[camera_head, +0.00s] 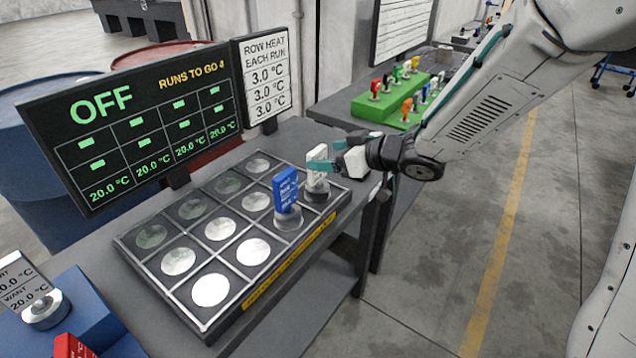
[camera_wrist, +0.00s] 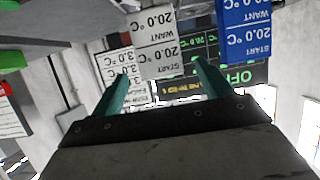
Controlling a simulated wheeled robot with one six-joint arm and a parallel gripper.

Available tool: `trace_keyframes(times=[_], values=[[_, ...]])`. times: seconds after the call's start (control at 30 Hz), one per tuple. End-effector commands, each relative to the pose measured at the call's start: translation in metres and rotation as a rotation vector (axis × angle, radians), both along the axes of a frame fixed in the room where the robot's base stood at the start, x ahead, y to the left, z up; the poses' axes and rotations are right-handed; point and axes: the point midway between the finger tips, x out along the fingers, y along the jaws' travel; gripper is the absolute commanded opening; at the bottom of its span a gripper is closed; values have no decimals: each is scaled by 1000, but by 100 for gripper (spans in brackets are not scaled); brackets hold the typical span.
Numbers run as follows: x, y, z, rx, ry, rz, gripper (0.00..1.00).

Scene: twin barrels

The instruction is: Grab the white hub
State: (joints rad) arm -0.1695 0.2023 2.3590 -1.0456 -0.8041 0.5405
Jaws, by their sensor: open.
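In the wrist view the hub lies between the two fingertips (camera_wrist: 161,68), with gaps visible. I cannot tell if either finger touches it. A blue hub (camera_head: 286,190) stands close by, left of the white one, and also shows in the wrist view (camera_wrist: 246,32).
A dark display reading OFF (camera_head: 130,125) and a white heat sign (camera_head: 267,78) stand behind the tray. A green stepped rack (camera_head: 372,108) with several coloured pieces is on the farther bench. A blue block (camera_head: 90,310) is front left. The tray's other cells look empty.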

Motion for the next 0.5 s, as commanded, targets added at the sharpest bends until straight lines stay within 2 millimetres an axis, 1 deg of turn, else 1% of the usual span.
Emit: trace_keyframes(times=[0.1, 0.23, 0.33, 0.5], values=[[9, 16, -9, 0, 1, 4, 78], [19, 27, -15, -1, 0, 2, 78], [22, 32, -17, -1, 0, 0, 78], [23, 32, -17, -1, -1, -1, 78]])
